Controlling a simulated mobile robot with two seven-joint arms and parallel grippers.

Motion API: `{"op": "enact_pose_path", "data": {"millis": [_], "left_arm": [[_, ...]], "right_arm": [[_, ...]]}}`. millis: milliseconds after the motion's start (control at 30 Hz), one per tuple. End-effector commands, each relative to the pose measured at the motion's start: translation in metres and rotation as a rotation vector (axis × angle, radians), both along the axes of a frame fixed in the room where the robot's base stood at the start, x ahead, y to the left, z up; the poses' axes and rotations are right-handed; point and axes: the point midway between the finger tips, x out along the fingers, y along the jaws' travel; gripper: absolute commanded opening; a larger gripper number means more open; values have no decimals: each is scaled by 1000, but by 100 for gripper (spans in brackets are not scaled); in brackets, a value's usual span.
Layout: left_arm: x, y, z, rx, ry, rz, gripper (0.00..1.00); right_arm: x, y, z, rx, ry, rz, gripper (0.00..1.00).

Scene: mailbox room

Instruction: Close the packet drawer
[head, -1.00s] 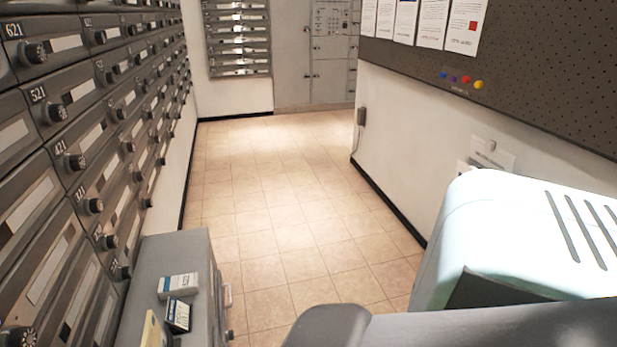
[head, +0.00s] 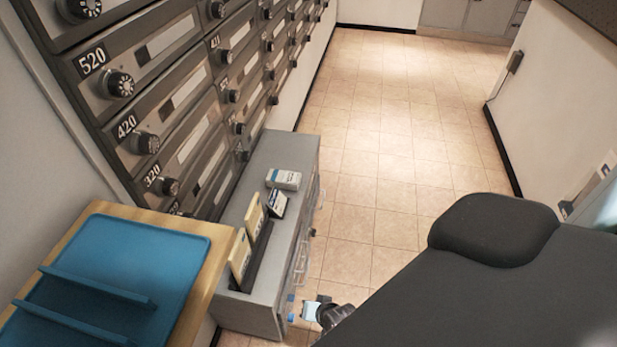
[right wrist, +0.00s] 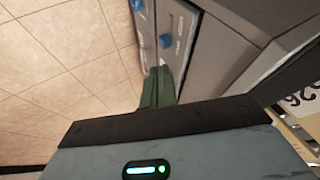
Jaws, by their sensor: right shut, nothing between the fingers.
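The grey cabinet (head: 235,300) stands below the mailboxes, its drawer fronts (head: 302,255) with handles facing right. I cannot tell which drawer is the packet drawer, and no drawer clearly stands out. My right gripper (head: 308,312) is low beside the near end of those fronts. In the right wrist view its green fingers (right wrist: 158,88) are shut and empty, close to a grey front with blue parts (right wrist: 165,41). I cannot tell whether they touch it. My left gripper is not in view.
Small boxes (head: 284,179) and upright cards (head: 241,254) are on the cabinet top. A wooden table (head: 222,262) with a blue tray (head: 150,250) is at the lower left. Numbered mailboxes (head: 150,95) line the left wall. Tiled floor (head: 385,160) is clear right of the cabinet.

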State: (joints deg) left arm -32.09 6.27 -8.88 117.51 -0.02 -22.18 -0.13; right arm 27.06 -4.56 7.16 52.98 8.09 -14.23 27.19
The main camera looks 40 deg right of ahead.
Motion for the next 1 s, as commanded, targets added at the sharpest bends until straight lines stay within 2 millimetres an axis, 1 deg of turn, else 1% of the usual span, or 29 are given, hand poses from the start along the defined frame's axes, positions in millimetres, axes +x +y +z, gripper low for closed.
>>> {"op": "enact_pose_path", "data": {"millis": [33, 100, 300, 500, 900, 1000], "left_arm": [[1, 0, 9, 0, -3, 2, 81], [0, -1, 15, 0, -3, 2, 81], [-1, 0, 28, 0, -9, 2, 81], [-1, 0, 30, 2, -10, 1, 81], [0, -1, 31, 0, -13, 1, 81], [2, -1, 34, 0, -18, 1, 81]], "right_arm": [[-2, 0, 11, -1, -5, 0, 0], [-6, -1, 18, -1, -6, 0, 0], [-18, -1, 30, -1, -3, 2, 0], [-24, -1, 34, -1, -1, 2, 0], [-25, -1, 33, -2, 1, 1, 0], [-31, -3, 36, -14, 0, 14, 0]]}}
